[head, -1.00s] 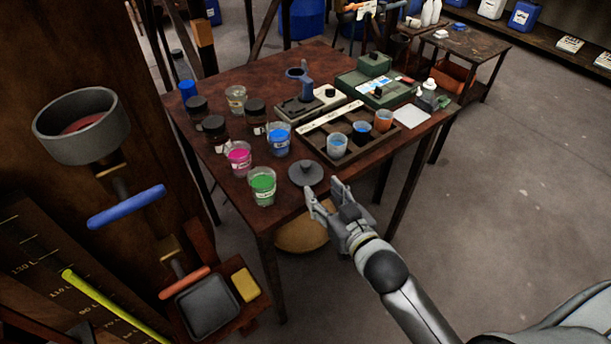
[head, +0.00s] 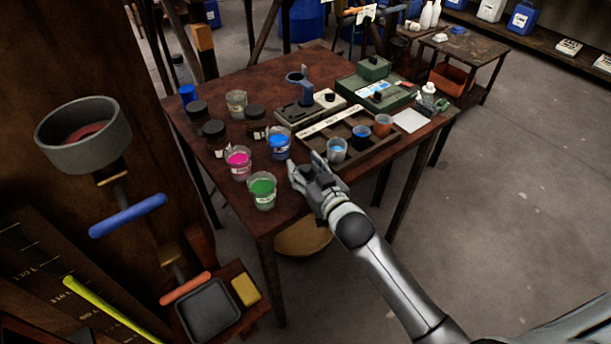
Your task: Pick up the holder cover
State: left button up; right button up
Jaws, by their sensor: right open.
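The round grey cover with a small knob, which lay near the front corner of the wooden table (head: 232,78), is now hidden behind my right gripper. My right gripper (head: 305,164) is open, with its fingers at the place where the cover lay. I cannot tell whether the fingers touch the cover or stand around its knob. My left gripper is not in view.
Close by stand a green cup (head: 262,189), a pink cup (head: 238,163) and a blue cup (head: 279,146). A tray (head: 374,152) holding several cups lies right of my gripper. A green instrument (head: 372,90) stands behind. Dark jars stand at the left.

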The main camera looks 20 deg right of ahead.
jog(key=c, duration=1)
jog(key=shift+r, duration=0.15)
